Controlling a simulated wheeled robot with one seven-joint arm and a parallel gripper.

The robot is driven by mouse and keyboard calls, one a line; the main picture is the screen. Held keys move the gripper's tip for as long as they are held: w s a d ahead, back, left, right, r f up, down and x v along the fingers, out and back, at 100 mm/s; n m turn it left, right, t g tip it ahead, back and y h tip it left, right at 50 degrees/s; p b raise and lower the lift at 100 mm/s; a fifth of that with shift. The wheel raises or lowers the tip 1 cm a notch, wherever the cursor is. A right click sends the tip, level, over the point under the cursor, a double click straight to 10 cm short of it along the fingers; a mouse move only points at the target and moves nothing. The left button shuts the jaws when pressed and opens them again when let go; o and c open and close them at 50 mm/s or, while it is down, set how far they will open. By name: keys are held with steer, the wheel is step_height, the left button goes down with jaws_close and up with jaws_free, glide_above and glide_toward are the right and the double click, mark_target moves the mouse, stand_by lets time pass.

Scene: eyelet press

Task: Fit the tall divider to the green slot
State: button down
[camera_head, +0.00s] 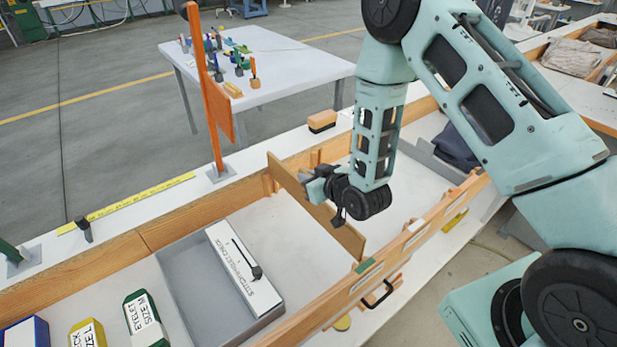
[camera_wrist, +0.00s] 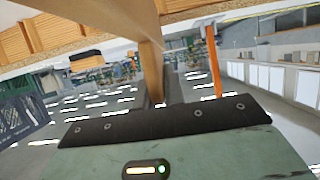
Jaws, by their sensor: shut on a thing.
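The tall divider is a tan wooden panel (camera_head: 342,236) standing across the long wooden drawer, between its far and near walls. My gripper (camera_head: 314,188) is shut on the divider's upper edge, nearer its far end. A green marker (camera_head: 365,265) on the near wall marks the green slot, and the divider's near end is close beside it. I cannot tell whether the ends sit in the slots, because the divider's lower edge and the slot mouth are hidden. In the wrist view the divider (camera_wrist: 150,55) shows edge-on, rising from between the jaws.
Left of the divider, a grey tray (camera_head: 180,280) holds a white box (camera_head: 243,268). Labelled boxes (camera_head: 145,318) stand farther left. An orange post (camera_head: 214,110) rises behind the far wall. Dark cloth (camera_head: 455,147) lies at the right. The drawer floor beside the divider is clear.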

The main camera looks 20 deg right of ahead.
steer(key=shift+f+b, duration=0.35)
steer(key=shift+b, duration=0.7)
stand_by(1.7)
